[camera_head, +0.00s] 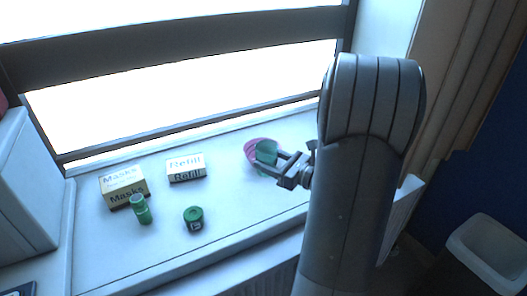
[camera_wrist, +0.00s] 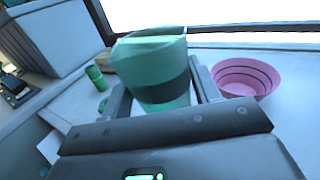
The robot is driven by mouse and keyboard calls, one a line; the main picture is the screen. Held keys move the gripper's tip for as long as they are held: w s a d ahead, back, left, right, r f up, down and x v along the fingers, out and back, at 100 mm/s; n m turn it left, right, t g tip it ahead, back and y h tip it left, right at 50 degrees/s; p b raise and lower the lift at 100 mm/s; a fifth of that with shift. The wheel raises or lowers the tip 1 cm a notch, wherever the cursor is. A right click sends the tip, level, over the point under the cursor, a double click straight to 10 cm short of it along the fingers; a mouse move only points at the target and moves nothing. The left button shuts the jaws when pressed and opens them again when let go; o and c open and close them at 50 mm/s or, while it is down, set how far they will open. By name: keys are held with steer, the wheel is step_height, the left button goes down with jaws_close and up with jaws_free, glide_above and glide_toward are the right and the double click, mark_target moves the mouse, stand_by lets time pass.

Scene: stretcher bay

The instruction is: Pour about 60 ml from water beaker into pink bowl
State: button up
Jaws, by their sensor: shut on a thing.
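The water beaker is a green, see-through cup with a dark band, large in the wrist view (camera_wrist: 150,58). My gripper (camera_wrist: 160,95) is shut on it, one finger on each side. The beaker looks close to upright there, slightly tilted. In the head view my gripper (camera_head: 282,165) holds the green beaker (camera_head: 265,153) in front of the pink bowl (camera_head: 249,146), partly hiding it. In the wrist view the pink bowl (camera_wrist: 244,78), with dark rings inside, stands on the sill just right of the beaker. The water level cannot be made out.
On the white windowsill (camera_head: 240,205) stand a yellow Masks box (camera_head: 122,185), a Refill box (camera_head: 186,168), a green bottle (camera_head: 141,209) and a green-lidded jar (camera_head: 194,218), all left of the bowl. The window frame (camera_head: 190,133) runs behind. A white bin (camera_head: 490,250) is at lower right.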

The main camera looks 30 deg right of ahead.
steer(key=shift+r, duration=0.85)
steer(key=w+d, duration=2.2)
steer(key=w, duration=0.2)
steer(key=f, duration=1.4)
steer(key=shift+s+a+f, duration=0.15)
steer(key=shift+a+f, duration=0.1)
steer(key=shift+f, duration=0.1)
steer(key=shift+r, duration=0.15)
steer(key=s+a+r+n+h, duration=0.1)
steer(key=a+r+n, duration=0.3)
steer(key=n, duration=0.5)
steer(key=shift+s+a+r+n+g+h, duration=0.3)
steer(key=shift+r+n, duration=0.1)
steer(key=shift+r, duration=0.9)
